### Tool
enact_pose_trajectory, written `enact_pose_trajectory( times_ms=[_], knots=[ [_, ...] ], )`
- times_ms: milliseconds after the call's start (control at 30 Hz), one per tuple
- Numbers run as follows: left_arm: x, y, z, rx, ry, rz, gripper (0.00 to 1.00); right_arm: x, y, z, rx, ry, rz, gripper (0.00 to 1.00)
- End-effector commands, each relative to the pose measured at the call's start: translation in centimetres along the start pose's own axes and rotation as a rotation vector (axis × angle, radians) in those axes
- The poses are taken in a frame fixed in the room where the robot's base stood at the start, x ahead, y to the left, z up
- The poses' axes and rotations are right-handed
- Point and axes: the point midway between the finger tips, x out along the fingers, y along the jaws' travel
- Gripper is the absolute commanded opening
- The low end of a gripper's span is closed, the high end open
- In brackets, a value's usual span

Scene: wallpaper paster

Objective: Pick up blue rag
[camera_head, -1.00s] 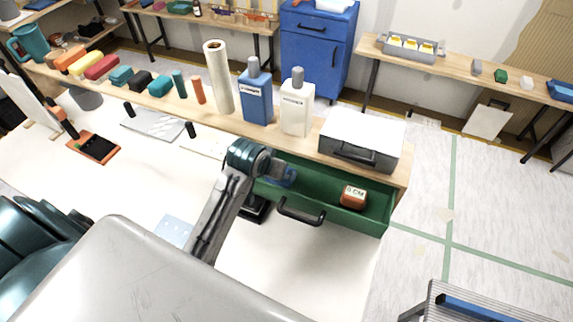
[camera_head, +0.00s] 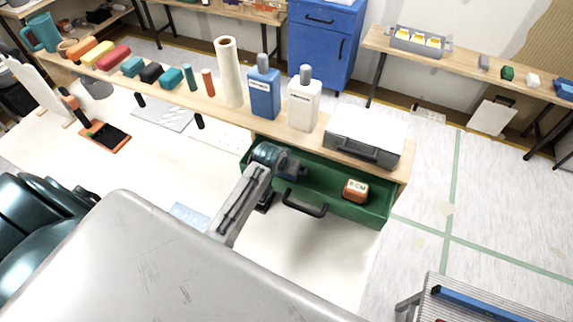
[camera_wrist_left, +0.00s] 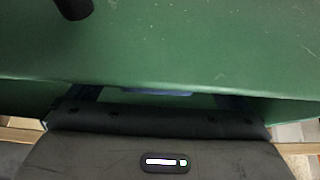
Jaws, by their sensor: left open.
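A narrow strip of blue, likely the blue rag (camera_wrist_left: 155,92), shows beyond my gripper body in the left wrist view. Most of it is hidden. In the head view my arm and gripper cover the left part of the open green drawer (camera_head: 330,192), where the rag lies. My left gripper (camera_head: 292,168) is inside or just above that left part, with its jaws open. In the wrist view its fingers (camera_wrist_left: 158,98) are strongly foreshortened, one on each side of the blue strip. I cannot tell whether they touch it. My right gripper is not in view.
An orange-and-white block (camera_head: 355,190) lies in the drawer's right part. The drawer's black handle (camera_head: 305,208) is at its front. A grey case (camera_head: 368,135), a white bottle (camera_head: 303,105) and a blue bottle (camera_head: 264,95) stand on the wooden shelf behind it.

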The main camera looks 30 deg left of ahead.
Motion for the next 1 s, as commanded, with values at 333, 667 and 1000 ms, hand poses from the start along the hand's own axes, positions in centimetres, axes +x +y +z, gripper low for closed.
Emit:
enact_pose_trajectory(
  times_ms=[333,667,1000],
  knots=[
    [0.42,-0.01,-0.01,0.001,0.002,0.000,0.92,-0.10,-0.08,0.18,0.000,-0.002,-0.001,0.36],
    [0.39,-0.01,-0.02,0.001,0.002,0.000,0.55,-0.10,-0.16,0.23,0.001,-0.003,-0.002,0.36],
    [-0.51,-0.02,-0.73,0.001,0.005,0.000,0.54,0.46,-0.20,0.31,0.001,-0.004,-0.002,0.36]
  ],
)
